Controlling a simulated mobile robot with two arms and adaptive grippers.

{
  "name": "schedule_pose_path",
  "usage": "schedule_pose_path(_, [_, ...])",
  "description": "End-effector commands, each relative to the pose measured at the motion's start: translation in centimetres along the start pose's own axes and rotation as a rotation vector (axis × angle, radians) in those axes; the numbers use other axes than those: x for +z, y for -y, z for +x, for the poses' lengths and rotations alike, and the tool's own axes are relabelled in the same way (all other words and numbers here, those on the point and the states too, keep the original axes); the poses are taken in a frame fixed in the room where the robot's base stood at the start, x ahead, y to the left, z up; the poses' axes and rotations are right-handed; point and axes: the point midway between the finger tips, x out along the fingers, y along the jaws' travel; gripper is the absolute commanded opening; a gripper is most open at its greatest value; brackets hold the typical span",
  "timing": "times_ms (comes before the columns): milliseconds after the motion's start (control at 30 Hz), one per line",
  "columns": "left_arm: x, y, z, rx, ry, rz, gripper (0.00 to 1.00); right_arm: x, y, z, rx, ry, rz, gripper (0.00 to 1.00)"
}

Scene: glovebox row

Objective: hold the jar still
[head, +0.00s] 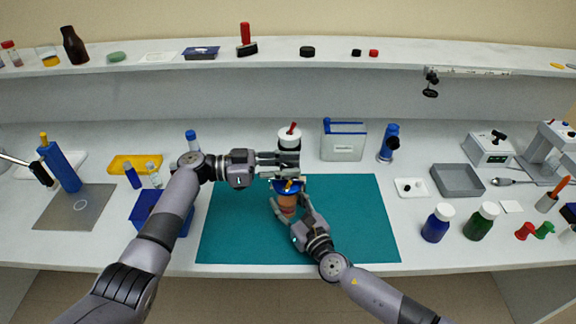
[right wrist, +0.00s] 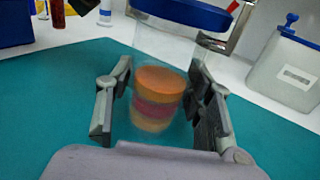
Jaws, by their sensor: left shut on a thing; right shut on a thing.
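The jar (right wrist: 158,100) is clear, with a blue lid and orange, red and yellow layers inside. In the head view the jar (head: 287,202) is over the teal mat (head: 345,225). My right gripper (head: 288,208) is shut on the jar, one finger on each side of its body, as the right wrist view also shows (right wrist: 163,115).
A clear box with a blue edge (head: 343,140) and a blue tube (head: 389,143) stand behind the mat. A blue bin (head: 160,213) is at the mat's left. Blue and green bottles (head: 437,223) stand at the right. The mat's right part is clear.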

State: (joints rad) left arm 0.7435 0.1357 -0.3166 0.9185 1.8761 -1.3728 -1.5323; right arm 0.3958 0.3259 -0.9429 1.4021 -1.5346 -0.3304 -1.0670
Motion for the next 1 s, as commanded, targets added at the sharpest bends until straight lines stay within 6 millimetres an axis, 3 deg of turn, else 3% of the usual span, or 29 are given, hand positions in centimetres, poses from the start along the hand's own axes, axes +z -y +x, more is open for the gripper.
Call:
schedule_pose_path(33, [0.69, 0.36, -0.37, 0.006, 0.013, -0.008, 0.0, -0.02, -0.13, -0.07, 0.002, 0.001, -0.001, 0.06])
schedule_pose_path(800, [1.15, -0.12, -0.35, 0.1, 0.014, -0.018, 0.0, 0.23, 0.02, 0.02, -0.001, 0.006, 0.0, 0.06])
schedule_pose_path(833, [1.16, -0.13, -0.35, 0.1, 0.014, -0.018, 0.27, 0.23, 0.02, 0.02, -0.001, 0.006, 0.0, 0.06])
schedule_pose_path(1000, [0.91, -0.12, -0.27, 0.102, 0.011, -0.015, 0.38, 0.26, 0.05, 0.05, -0.002, 0.006, 0.0, 0.06])
